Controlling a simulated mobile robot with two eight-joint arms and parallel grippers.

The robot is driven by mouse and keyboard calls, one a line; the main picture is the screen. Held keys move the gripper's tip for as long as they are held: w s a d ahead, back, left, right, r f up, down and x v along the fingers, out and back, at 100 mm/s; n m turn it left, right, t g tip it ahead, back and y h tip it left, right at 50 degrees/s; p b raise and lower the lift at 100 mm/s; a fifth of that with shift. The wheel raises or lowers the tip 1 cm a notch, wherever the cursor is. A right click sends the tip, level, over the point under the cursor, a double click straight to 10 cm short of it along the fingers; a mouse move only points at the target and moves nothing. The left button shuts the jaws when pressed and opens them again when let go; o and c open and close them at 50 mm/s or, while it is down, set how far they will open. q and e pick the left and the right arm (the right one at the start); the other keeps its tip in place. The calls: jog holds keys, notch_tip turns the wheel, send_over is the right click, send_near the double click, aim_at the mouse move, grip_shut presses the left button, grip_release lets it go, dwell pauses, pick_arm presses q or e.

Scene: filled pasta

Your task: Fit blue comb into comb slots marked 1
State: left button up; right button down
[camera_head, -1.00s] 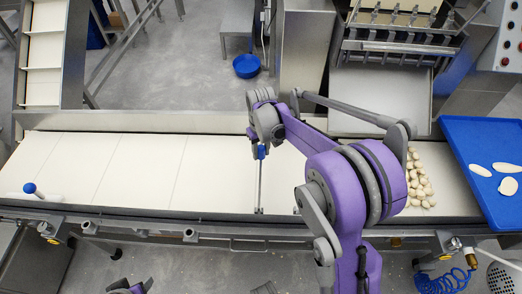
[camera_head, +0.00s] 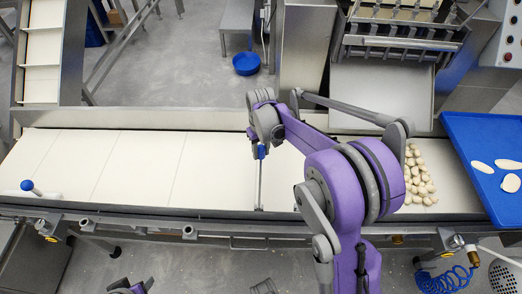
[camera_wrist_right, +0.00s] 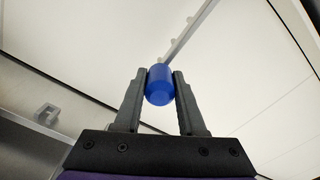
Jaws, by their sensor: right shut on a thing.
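My right gripper (camera_head: 262,146) is over the pale conveyor belt (camera_head: 215,170), left of its middle. It is shut on the blue handle of the blue comb (camera_wrist_right: 159,86), which shows between both fingers in the right wrist view. In the head view, the comb's thin metal bar (camera_head: 260,185) runs from the handle across the belt to the near rail (camera_head: 200,212). I cannot tell whether its end sits in a slot. The slot numbers are too small to read.
A blue-knobbed tool (camera_head: 28,186) is at the belt's left end. Several pasta pieces (camera_head: 420,180) lie on the belt to the right. A blue tray (camera_head: 472,135) with pale pieces is at far right. The belt's left stretch is mostly clear.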

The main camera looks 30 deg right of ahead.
dwell(0.7)
jog(key=shift+c, duration=0.9)
grip_release()
dwell(0.3)
jog(key=shift+r+p, duration=2.25)
jog(key=shift+r, duration=1.25)
notch_tip(320, 180, up, 11)
jog(key=shift+f+p, duration=0.15)
jog(key=shift+p, duration=0.2)
